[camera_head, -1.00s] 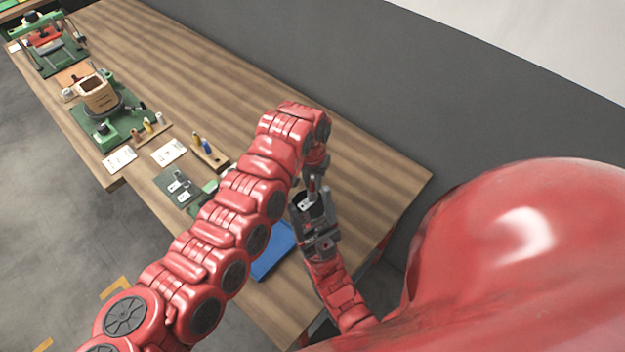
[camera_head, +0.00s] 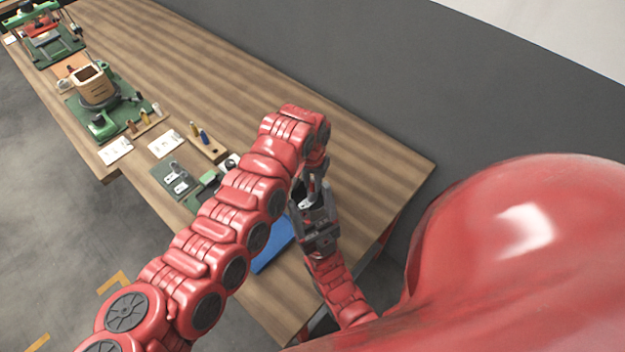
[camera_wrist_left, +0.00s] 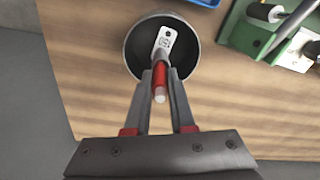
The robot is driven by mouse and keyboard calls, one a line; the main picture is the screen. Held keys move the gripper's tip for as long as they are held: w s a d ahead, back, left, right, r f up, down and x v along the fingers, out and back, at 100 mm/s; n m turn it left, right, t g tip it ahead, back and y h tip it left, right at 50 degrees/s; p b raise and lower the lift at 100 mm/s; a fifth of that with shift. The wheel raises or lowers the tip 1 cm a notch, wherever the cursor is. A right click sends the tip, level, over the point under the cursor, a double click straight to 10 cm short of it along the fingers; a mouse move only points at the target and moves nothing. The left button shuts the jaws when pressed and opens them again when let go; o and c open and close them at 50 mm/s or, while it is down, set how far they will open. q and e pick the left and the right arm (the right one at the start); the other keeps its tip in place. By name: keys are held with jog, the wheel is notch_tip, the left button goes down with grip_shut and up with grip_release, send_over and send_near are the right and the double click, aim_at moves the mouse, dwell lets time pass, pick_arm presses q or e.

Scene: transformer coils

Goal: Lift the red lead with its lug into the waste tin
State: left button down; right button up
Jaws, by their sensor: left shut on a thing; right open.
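In the left wrist view, my left gripper (camera_wrist_left: 161,92) is shut on the red lead (camera_wrist_left: 161,72). The lead's pale lug (camera_wrist_left: 163,44) points away from the fingers. Lead and lug appear over the mouth of the round dark waste tin (camera_wrist_left: 134,50); I cannot tell how deep they reach. In the head view, my left gripper (camera_head: 312,183) is small and partly hidden behind its own arm. My right gripper (camera_head: 316,215) is open close below it, and the tin is mostly hidden there.
A blue tray (camera_head: 272,250) lies beside the grippers, partly behind my left arm. A green fixture (camera_wrist_left: 270,36) stands right of the tin in the wrist view. White cards (camera_head: 166,143) and a coil on a green base (camera_head: 96,88) are farther left. The bench's back strip is clear.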

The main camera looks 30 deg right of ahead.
pick_arm(q)
jog(key=shift+f+b, duration=0.3)
jog(key=shift+f, duration=0.4)
jog(key=shift+c, duration=1.4)
grip_release()
jog(key=shift+r, duration=0.1)
jog(key=shift+r+p, duration=0.6)
jog(key=shift+r, duration=3.85)
